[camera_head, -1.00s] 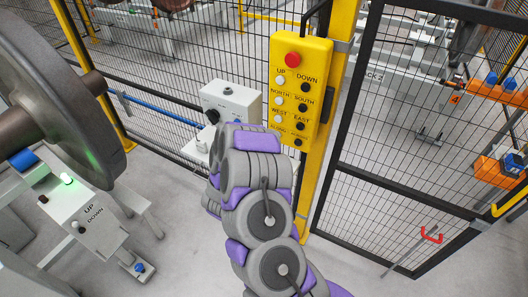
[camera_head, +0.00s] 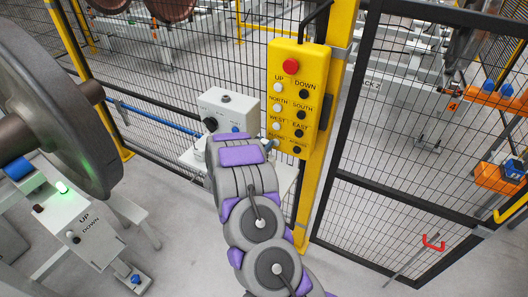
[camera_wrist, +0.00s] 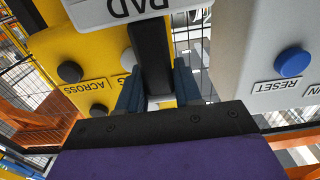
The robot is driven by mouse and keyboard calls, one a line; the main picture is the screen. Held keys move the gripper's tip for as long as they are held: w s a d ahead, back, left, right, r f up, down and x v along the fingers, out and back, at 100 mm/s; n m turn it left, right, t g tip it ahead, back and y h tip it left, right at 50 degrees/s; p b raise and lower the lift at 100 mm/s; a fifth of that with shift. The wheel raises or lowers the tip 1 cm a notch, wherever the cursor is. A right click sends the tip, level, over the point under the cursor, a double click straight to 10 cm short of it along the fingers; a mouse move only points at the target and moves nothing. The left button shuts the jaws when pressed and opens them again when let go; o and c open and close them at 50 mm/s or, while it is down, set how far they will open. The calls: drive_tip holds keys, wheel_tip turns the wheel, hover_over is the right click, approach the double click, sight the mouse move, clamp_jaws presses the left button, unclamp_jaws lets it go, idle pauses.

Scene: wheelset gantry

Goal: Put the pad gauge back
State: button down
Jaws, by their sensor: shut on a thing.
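The pad gauge shows in the wrist view as a dark bar (camera_wrist: 152,55) with a pale plate (camera_wrist: 130,10) lettered "PAD" at the top edge. My gripper (camera_wrist: 158,92) is shut on the dark bar, one blue-grey finger on each side. The far end of the gauge is out of view. In the head view my arm hides the gripper and gauge in front of the grey control box (camera_head: 229,107). A small shelf (camera_head: 190,160) shows partly below that box; I cannot tell whether the gauge touches it.
The yellow button pendant (camera_head: 297,100) hangs on a yellow post just right of my arm; it fills the left of the wrist view (camera_wrist: 75,45). The grey box with a blue RESET button (camera_wrist: 292,62) is close on the right. Mesh fencing stands behind. A large wheel (camera_head: 55,100) is at left.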

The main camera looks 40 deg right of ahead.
wheel_tip(320, 180, down, 4)
drive_tip(key=shift+r+b, duration=0.2)
drive_tip(key=shift+b, duration=0.25)
drive_tip(key=shift+r, duration=0.1)
drive_tip(key=c, duration=0.8)
unclamp_jaws()
drive_tip(key=shift+o, duration=0.2)
drive_tip(key=p+v, duration=0.1)
drive_tip(key=v, duration=1.1)
drive_tip(key=shift+a+p, duration=0.15)
drive_tip(key=shift+p, duration=0.2)
